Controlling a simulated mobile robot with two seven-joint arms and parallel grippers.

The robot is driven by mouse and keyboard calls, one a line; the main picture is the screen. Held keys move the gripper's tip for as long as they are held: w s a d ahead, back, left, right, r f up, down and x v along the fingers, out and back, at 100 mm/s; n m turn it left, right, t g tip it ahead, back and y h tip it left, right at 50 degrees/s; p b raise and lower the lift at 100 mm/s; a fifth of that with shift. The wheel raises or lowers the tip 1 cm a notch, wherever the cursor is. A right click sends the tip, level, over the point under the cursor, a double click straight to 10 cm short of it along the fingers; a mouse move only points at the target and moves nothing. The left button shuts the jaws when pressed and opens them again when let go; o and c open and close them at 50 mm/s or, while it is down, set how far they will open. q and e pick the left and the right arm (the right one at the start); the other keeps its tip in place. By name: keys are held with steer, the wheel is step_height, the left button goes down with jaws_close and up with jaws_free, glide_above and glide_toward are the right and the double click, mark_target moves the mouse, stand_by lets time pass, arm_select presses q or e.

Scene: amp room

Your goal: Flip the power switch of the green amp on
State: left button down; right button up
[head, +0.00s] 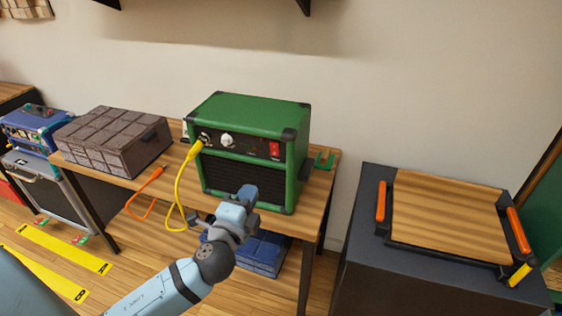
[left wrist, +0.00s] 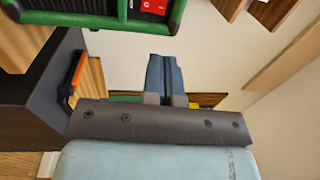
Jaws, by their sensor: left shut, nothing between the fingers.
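The green amp (head: 245,112) stands on a wooden table (head: 318,190) against the wall. Its red power switch (head: 274,149) is at the right end of the front panel; I cannot tell its position. A yellow cable (head: 182,187) is plugged in at the panel's left, beside a white knob (head: 228,140). My left gripper (head: 247,194) is shut and empty, in front of the amp's lower grille and below the switch. In the left wrist view, its closed fingers (left wrist: 164,75) are apart from the amp, whose red switch (left wrist: 154,6) shows at the top edge. My right gripper is out of view.
A brown brick-patterned box (head: 113,142) stands left of the amp. A blue amp (head: 32,127) is further left. A dark cabinet (head: 354,245) with a wooden tray (head: 448,220) stands at the right. Blue boxes (head: 262,253) lie under the table. A shelf is overhead.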

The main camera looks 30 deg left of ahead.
arm_select(q)
steer(key=shift+d+r, duration=0.1)
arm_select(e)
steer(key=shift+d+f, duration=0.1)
arm_select(q)
steer(key=shift+w, duration=0.1)
steer(key=p, duration=0.2)
glide_toward(274, 146)
steer(key=x, duration=0.6)
steer(key=shift+w, duration=0.2)
steer(key=shift+w+a, duration=0.25)
steer(key=shift+w, duration=0.3)
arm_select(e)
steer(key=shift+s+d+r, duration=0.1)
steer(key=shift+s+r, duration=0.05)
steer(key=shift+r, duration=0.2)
